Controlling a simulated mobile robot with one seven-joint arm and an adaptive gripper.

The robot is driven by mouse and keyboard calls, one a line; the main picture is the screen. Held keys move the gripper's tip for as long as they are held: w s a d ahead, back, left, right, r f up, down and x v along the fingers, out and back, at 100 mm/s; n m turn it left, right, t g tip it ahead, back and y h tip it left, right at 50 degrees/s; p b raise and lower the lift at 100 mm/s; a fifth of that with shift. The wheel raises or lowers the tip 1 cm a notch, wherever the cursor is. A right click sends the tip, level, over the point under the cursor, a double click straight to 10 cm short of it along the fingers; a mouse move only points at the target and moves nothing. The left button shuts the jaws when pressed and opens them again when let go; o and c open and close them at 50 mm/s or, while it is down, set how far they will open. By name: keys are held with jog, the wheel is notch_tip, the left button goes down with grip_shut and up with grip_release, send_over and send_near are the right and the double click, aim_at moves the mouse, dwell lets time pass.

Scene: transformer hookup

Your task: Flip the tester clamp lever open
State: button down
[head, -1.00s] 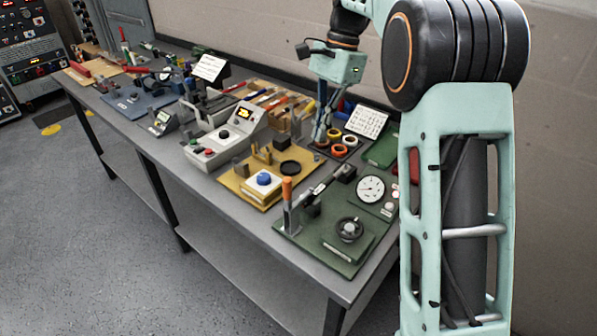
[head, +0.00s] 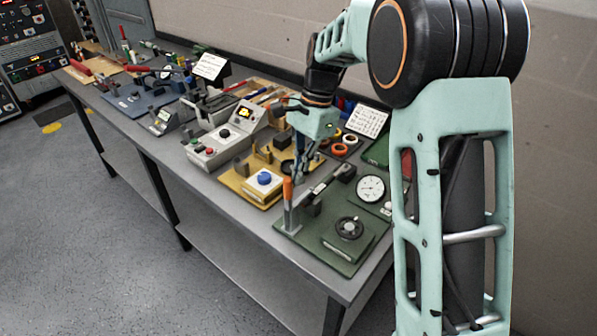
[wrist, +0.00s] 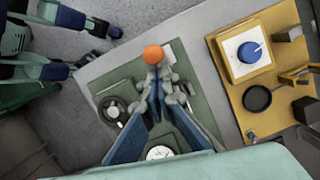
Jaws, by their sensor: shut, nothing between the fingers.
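The tester clamp lever (head: 288,205) stands upright at the left front of the green plate (head: 330,255), with an orange tip. In the wrist view the round orange tip (wrist: 154,54) shows just beyond my fingertips. My gripper (head: 299,181) points down close beside and behind the lever tip, with its fingers together and empty. In the wrist view my gripper (wrist: 157,80) overlaps the clamp, hiding most of the lever's shaft and base. I cannot tell whether the fingers touch the lever.
The green plate also carries a black handwheel (head: 349,228) and a round gauge (head: 370,188). A yellow board (head: 238,184) with a blue knob (head: 264,178) lies to the left. Orange and white rings (head: 350,140) sit behind. The table's front edge is near the lever.

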aim_at(286, 195)
jog(key=shift+s+a, duration=0.1)
jog(key=shift+a, duration=0.05)
dwell(0.3)
jog(key=shift+s+a+b, duration=0.15)
jog(key=shift+s+b, duration=0.05)
jog(key=shift+b, duration=0.15)
jog(key=shift+s+a+t+h, duration=0.1)
jog(key=shift+s+t+h, duration=0.05)
jog(key=shift+t+h, duration=0.25)
jog(key=shift+s+a+b, duration=0.1)
jog(key=shift+s+b, duration=0.05)
jog(key=shift+b, duration=0.3)
jog(key=s+a+t+h+b, duration=0.1)
jog(key=b, duration=0.1)
jog(key=s+a+t+h+b, duration=0.1)
jog(key=b, duration=0.1)
jog(key=shift+s+f+t+b, duration=0.2)
jog(key=shift+s+t+b, duration=0.05)
jog(key=shift+t+b, duration=0.15)
jog(key=s+a+f+t+h+b, duration=0.4)
jog(key=s+t+h+b, duration=0.1)
jog(key=b, duration=1.8)
jog(key=shift+s+a+f+t+h, duration=0.3)
jog(key=shift+s+t+h, duration=0.15)
jog(key=shift+t, duration=0.75)
jog(key=shift+s+f+b, duration=0.15)
jog(key=shift+s+b, duration=0.05)
jog(key=shift+b, duration=0.3)
